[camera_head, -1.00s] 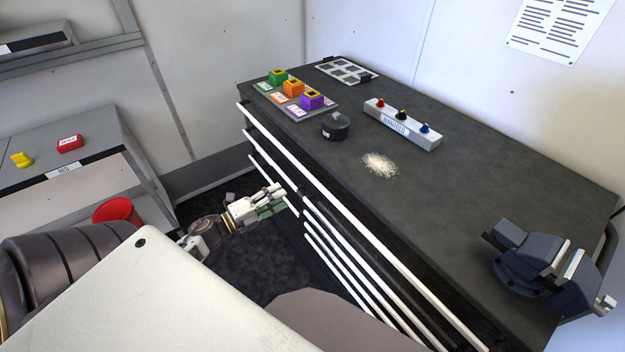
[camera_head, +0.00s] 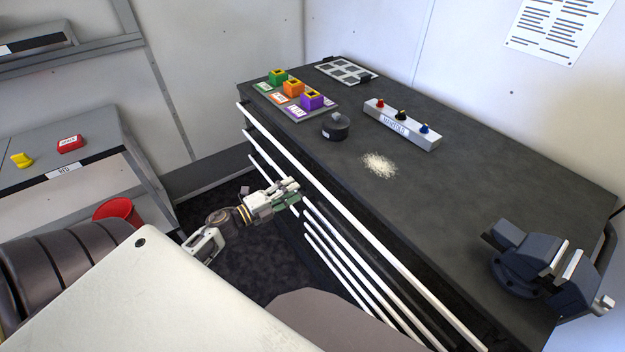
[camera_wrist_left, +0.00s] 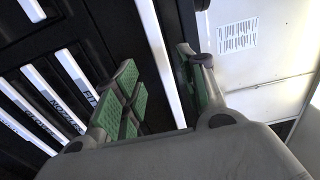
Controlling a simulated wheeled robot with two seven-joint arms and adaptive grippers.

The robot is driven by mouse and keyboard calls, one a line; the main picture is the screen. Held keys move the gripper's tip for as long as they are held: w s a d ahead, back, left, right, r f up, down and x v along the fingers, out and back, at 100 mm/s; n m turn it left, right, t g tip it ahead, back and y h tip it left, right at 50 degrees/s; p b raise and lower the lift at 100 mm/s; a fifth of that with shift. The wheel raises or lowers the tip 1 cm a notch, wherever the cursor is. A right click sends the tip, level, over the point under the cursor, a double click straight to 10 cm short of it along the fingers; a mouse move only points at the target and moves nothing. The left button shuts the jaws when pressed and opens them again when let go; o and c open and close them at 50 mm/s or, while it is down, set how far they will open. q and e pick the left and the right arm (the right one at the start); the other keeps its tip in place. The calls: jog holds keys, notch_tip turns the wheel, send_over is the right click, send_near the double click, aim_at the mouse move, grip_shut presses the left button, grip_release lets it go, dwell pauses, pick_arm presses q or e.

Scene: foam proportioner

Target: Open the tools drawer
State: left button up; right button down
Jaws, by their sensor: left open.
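The drawer cabinet under the dark bench has long white bar handles on its front. The topmost long handle (camera_head: 345,218) runs along the front just under the bench top, and lower handles (camera_head: 345,272) sit below it. My left gripper (camera_head: 296,190) is at the cabinet front, close to the topmost handle. In the left wrist view its green-padded fingers (camera_wrist_left: 158,58) are apart, with a long white handle bar (camera_wrist_left: 162,65) showing between them. I cannot tell whether they touch it. Which drawer is labelled tools is not readable. My right gripper is out of view.
On the bench top (camera_head: 470,190) are colored blocks (camera_head: 294,88), a dark round container (camera_head: 336,125), a manifold block (camera_head: 402,124), pale powder (camera_head: 379,165) and a vise (camera_head: 540,262). A red bin (camera_head: 118,211) stands at left.

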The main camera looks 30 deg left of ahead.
aim_at(311, 180)
pick_arm(q)
jog(key=shift+p+x, duration=0.3)
jog(key=shift+x, duration=4.2)
grip_shut()
